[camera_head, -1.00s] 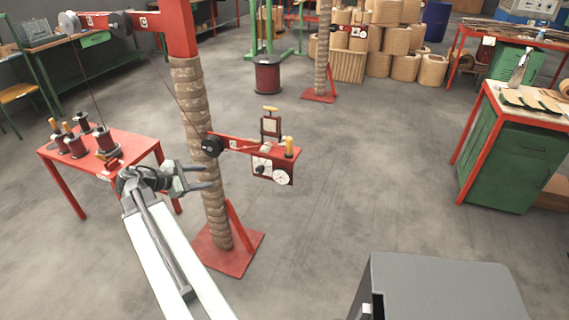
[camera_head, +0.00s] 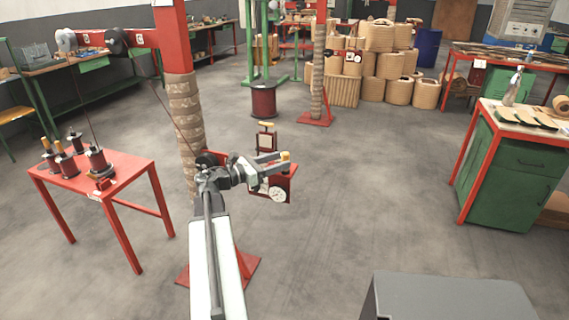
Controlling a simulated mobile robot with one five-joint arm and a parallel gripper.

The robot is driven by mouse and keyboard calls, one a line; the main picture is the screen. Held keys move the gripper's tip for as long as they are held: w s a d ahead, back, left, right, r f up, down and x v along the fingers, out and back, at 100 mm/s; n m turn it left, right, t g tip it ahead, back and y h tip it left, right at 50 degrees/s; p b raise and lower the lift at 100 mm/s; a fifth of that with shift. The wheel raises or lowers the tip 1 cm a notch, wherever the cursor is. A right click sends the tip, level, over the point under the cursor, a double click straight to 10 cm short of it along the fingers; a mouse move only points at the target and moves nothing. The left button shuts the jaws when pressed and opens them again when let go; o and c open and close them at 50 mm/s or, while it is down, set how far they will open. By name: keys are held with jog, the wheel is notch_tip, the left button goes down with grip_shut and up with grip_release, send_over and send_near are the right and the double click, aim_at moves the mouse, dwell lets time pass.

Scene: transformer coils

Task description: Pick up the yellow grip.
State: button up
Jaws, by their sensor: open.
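A small upright yellow grip (camera_head: 285,155) stands on the right end of the red winding arm, which is fixed to the rope-wrapped post (camera_head: 187,125). My gripper (camera_head: 279,162) is open and points right, with its fingertips at the grip in the picture. The fingers hide the grip's lower part, and I cannot tell whether they touch it or stand around it. A second yellow handle (camera_head: 267,125) lies level on top of a red frame just behind.
Dials (camera_head: 277,194) hang below the red arm. A green cabinet (camera_head: 510,185) is at right. The floor between is clear.

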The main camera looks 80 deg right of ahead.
aim_at(285, 159)
jog(key=x, duration=0.3)
jog(key=shift+s+f, duration=0.1)
grip_shut()
notch_tip(285, 159, up, 10)
jog(key=p, duration=1)
jog(key=c, duration=0.8)
grip_release()
grip_shut()
